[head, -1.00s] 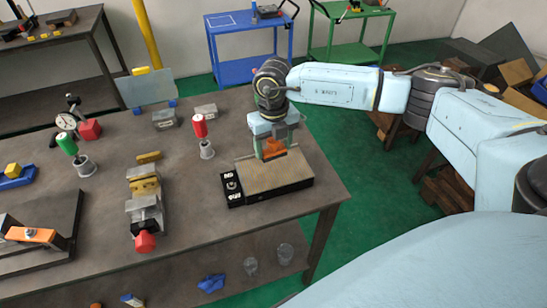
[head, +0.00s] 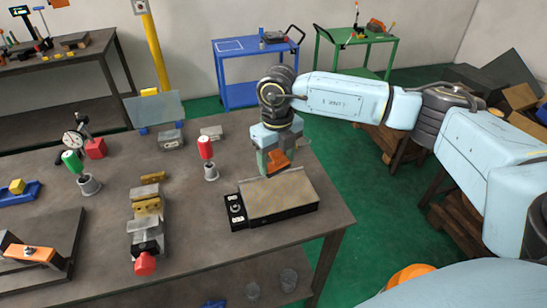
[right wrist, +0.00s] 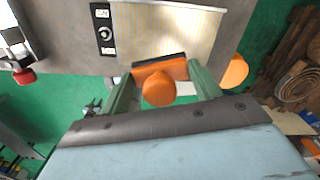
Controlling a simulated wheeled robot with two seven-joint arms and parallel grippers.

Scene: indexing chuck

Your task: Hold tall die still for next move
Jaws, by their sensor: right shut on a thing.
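My right gripper (head: 274,172) is shut on an orange piece (head: 279,159) at the back edge of a flat chuck (head: 280,193) with a tan striped top and a black front. The right wrist view shows the orange piece (right wrist: 180,68) with a round orange knob and a dark strip on its far side, between my green fingers (right wrist: 160,82). The piece looks level. I cannot tell whether it touches the chuck (right wrist: 165,35) or hangs just above it. No other piece that could be the tall die is clear to me. My left gripper is out of view.
A red-handled tool (head: 206,150) and a green-handled tool (head: 74,162) stand in grey holders. A vise with a red knob (head: 146,263) lies left of the chuck. A clear shield (head: 154,109) stands at the back. An orange rounded thing (head: 408,273) is on the floor.

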